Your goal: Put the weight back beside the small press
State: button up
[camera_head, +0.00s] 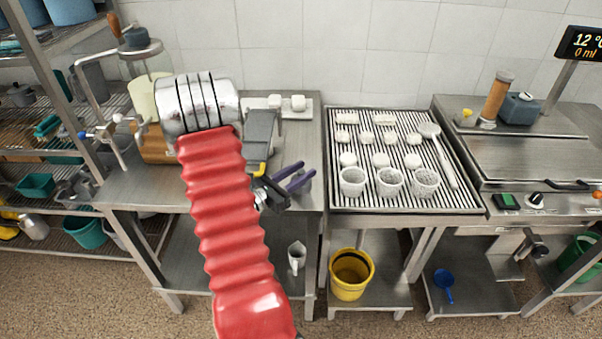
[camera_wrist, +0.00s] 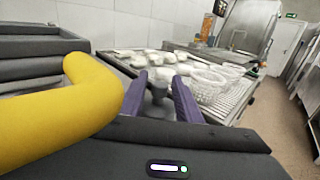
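My gripper (camera_head: 292,178), with two purple fingers, is low over the right end of the left steel table. Its fingers are apart in the wrist view (camera_wrist: 160,88). A dark grey piece with a knob on top, seemingly the weight (camera_wrist: 158,101), is upright between them; I cannot tell whether they touch it. In the head view it is mostly hidden by the fingers. The small press (camera_head: 140,47), with a wooden handle, metal frame and pale cylinder, stands at the table's left end, well left of my gripper. My arm hides part of it.
A ribbed draining tray (camera_head: 340,205) with white cheeses, perforated baskets (camera_head: 390,181) and a ladle (camera_head: 438,145) lies right of my gripper. A white board (camera_head: 268,103) with white pieces is at the back. A steel vat (camera_head: 530,150) stands far right.

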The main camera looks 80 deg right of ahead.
jog(key=shift+o, duration=0.5)
jog(key=shift+r, duration=0.1)
jog(key=shift+v, duration=6)
jog(key=shift+w+a+r, duration=0.1)
jog(key=shift+a+r, duration=0.1)
jog(key=shift+a, duration=0.05)
jog(key=w+a+r+m+t+y, duration=0.3)
jog(key=a+r+m+t+y, duration=0.1)
jog(key=a, duration=1)
jog(key=w+a+r+m+t+y, duration=0.3)
jog(key=a+r+t+y, duration=0.3)
jog(key=a, duration=0.9)
jog(key=w+a+r+m+t+y, duration=0.4)
jog(key=w+a+r+t+y, duration=0.1)
jog(key=a, duration=1)
jog(key=shift+a+m, duration=0.25)
jog(key=shift+m, duration=0.05)
